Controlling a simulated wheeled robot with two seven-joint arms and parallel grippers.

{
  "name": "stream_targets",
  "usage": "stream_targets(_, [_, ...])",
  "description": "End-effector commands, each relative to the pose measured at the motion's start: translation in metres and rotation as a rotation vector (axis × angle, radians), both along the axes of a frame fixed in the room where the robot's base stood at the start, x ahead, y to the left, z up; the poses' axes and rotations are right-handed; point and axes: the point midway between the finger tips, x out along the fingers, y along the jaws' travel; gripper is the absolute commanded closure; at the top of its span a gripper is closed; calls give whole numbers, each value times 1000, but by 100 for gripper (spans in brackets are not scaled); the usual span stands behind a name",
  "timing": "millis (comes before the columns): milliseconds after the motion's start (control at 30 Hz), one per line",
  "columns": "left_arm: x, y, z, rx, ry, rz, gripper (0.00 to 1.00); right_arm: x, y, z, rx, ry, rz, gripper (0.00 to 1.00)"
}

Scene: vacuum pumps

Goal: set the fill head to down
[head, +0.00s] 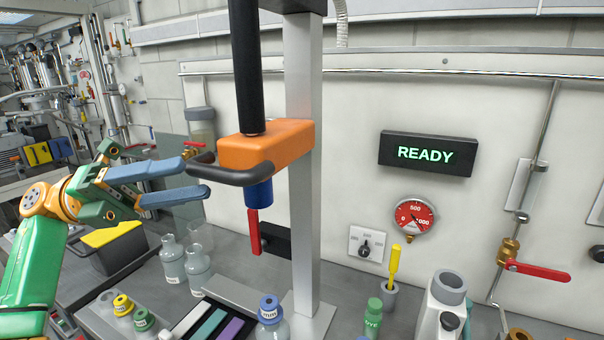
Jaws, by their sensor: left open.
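The fill head (268,146) is an orange block on a grey upright post (303,200), with a black column above it and a blue nozzle (259,193) below. A dark bar handle (236,177) sticks out from its front left. The block is raised well above the bench. My left gripper (201,179) is open, with its two blue-grey fingers pointing right at the handle's left end. The fingertips look close to the handle; I cannot tell whether they touch it. My right gripper is not in view.
A bottle with a blue ring (270,312) stands below the nozzle. Clear bottles (172,260) and small capped vials stand to the left. A red lever (253,232) hangs by the post. A lit READY sign (428,154) and a red gauge (413,219) are on the wall.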

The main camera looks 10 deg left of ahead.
Motion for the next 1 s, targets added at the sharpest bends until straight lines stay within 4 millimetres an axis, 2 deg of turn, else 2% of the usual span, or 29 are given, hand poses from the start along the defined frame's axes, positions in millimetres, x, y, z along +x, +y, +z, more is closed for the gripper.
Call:
stream_targets(167, [-3,-21,6,10,-10,-17,48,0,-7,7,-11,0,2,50])
stream_targets(400, [-3,-64,16,7,-7,-14,48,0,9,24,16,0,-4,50])
stream_targets(500, [-3,-71,16,5,-7,-13,48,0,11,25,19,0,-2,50])
stream_targets(700, [-3,-72,14,4,-6,-11,48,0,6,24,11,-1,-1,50])
stream_targets(733, [-3,-72,14,4,-6,-11,51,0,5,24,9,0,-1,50])
stream_targets(767, [-3,-72,14,4,-6,-11,59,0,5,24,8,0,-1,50])
stream_targets(900, [-3,-72,14,4,-6,-11,96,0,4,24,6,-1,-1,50])
stream_targets(933, [-3,-72,14,4,-6,-11,100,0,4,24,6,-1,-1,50])
stream_targets(1000, [-3,-71,14,4,-6,-11,100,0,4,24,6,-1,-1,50])
